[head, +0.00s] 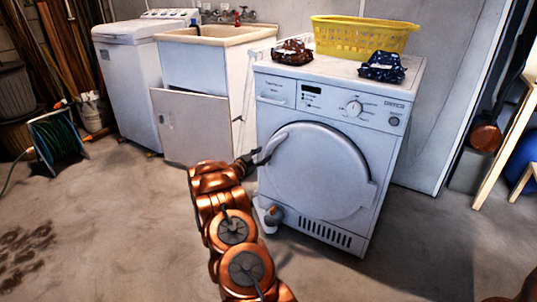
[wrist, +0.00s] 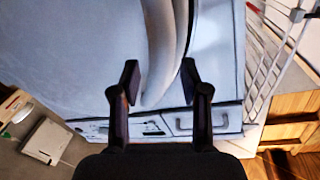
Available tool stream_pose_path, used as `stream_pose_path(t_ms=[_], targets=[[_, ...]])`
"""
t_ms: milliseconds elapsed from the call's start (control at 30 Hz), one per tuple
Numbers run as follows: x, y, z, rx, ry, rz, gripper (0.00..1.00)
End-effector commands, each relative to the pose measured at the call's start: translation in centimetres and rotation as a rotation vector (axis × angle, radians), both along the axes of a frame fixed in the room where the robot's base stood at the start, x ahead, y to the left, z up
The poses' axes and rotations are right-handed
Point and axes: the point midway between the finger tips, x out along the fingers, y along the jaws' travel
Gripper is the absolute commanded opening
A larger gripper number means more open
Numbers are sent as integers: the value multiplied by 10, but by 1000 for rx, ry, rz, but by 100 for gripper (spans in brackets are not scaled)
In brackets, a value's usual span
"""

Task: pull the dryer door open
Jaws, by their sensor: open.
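The white dryer (head: 385,165) stands at centre right in the head view, its front facing me. Its round door (head: 318,178) looks shut; a slight gap cannot be ruled out. A pale curved handle (head: 273,146) sits at the door's upper left edge. My gripper (head: 254,157) is at that edge, close to the handle. In the wrist view my gripper (wrist: 160,78) is open, with a pale curved bar (wrist: 163,45), apparently the handle, running between its two dark fingers. Neither finger clearly touches it. My arm hides the floor left of the dryer.
A yellow basket (head: 362,37) and two patterned cloth items, brown (head: 292,52) and blue (head: 382,67), are on the dryer. A sink cabinet (head: 195,125) and a white washer (head: 135,65) stand to the left. The floor (head: 110,210) in front is mostly clear.

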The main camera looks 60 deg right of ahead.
Motion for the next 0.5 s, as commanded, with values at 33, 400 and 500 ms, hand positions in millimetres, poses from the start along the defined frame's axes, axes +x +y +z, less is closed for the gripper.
stream_pose_path(t_ms=[33,400,500], targets=[[-2,-9,-3,-1,0,-3,45],[-5,-41,0,1,0,0,45],[-5,-43,0,0,-1,1,45]])
